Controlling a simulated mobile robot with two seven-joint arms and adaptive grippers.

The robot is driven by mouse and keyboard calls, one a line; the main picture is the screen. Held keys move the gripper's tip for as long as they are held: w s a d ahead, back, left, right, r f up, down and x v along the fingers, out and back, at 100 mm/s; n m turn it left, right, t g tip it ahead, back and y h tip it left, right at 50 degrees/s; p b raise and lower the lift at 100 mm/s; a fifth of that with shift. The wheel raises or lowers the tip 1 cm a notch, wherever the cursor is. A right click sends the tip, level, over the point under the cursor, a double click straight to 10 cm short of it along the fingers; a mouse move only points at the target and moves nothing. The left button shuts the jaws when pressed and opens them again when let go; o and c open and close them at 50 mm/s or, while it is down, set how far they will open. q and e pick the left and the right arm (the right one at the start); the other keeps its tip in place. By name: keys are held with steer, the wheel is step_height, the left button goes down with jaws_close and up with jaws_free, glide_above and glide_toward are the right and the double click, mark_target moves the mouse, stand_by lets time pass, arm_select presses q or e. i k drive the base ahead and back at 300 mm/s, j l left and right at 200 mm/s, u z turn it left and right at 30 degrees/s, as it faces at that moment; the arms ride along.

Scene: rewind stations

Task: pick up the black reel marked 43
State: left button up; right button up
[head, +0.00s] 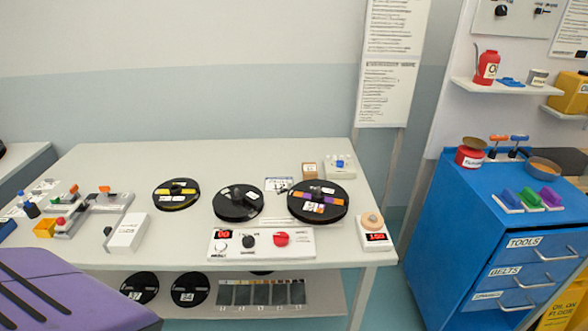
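Several black reels are in view. Three lie on the table: one with yellow tabs (176,194), a plain dark one in the middle (238,203), and a larger one with purple and orange tabs (318,200). Two more stand on the shelf below: the left shelf reel (142,288), whose label looks like 37, and the right shelf reel (190,289), whose label looks like 34. The labels are small and blurred, and I cannot make out a clear 43 on any reel. Neither of my grippers is in view.
The white table (130,165) overhangs the lower shelf (320,290). A blue cabinet (450,230) stands right. A purple slotted object (75,290) fills the lower left.

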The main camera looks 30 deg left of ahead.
mark_target(227, 209)
steer(key=u, duration=1.35)
